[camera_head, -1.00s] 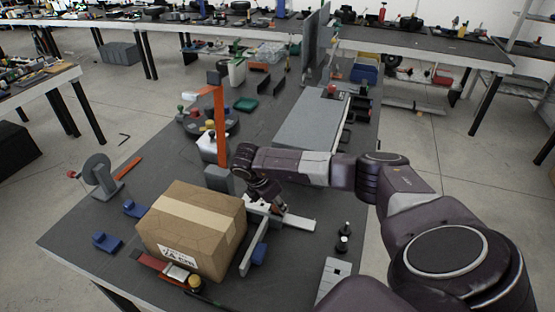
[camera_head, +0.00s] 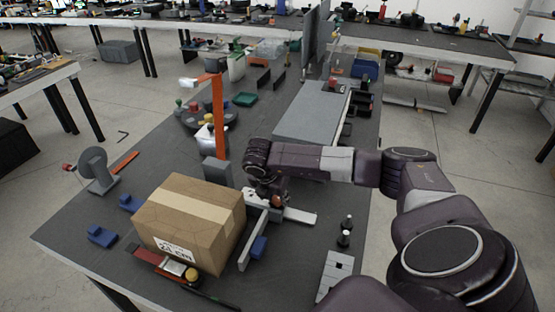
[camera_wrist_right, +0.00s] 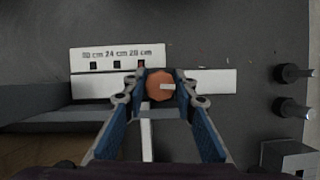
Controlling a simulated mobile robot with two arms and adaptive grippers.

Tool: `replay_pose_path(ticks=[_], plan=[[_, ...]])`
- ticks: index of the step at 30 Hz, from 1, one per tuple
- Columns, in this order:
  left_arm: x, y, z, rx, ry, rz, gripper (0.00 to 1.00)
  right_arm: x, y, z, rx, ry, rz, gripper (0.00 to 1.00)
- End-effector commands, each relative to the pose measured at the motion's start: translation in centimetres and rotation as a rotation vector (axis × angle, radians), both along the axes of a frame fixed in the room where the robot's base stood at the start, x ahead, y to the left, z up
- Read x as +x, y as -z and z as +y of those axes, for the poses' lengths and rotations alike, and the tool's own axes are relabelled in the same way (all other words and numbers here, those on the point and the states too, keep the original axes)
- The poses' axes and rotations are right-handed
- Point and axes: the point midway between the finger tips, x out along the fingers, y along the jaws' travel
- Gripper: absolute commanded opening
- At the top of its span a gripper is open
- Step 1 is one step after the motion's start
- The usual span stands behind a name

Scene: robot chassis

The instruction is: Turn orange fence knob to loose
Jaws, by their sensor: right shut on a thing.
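The orange fence knob (camera_wrist_right: 160,86) shows in the right wrist view between the fingertips of my right gripper (camera_wrist_right: 160,92). It has a white pointer mark that points to the right in that view. My right gripper is shut on the knob, one finger on each side. In the head view my right gripper (camera_head: 272,198) points down at the fence beside the cardboard box, and the knob is mostly hidden there. The white fence rail (camera_wrist_right: 215,82) runs beneath the knob, with a scale plate (camera_wrist_right: 118,54) marked in cm beside it. My left gripper is not in view.
A cardboard box (camera_head: 190,222) stands left of the gripper against the grey fence plate (camera_head: 254,238). An orange post (camera_head: 219,125) rises behind it. A large grey block (camera_head: 312,110) lies farther back.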

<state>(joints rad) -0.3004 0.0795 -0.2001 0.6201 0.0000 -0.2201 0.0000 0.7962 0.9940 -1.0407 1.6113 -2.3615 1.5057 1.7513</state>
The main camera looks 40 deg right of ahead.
Motion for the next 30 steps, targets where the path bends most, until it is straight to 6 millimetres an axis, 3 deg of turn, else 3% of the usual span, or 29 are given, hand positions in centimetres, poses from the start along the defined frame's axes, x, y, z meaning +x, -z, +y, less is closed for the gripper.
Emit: replay_pose_path(ticks=[7, 22, 23, 26, 30], plan=[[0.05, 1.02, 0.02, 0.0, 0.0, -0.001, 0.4, 0.02, 0.07, 0.0, 0.0, -0.084, -0.001, 0.01], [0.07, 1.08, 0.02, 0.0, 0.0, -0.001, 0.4, 0.03, -0.07, 0.0, 0.0, -0.104, -0.001, 0.01], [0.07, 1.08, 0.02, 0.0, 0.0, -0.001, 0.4, 0.03, -0.07, 0.0, 0.0, -0.104, 0.0, 0.29], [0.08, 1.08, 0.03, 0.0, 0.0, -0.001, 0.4, 0.03, -0.07, 0.01, 0.0, -0.103, -0.001, 0.4], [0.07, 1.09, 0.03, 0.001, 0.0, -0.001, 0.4, 0.03, -0.04, 0.01, 0.0, -0.103, -0.001, 0.41]])
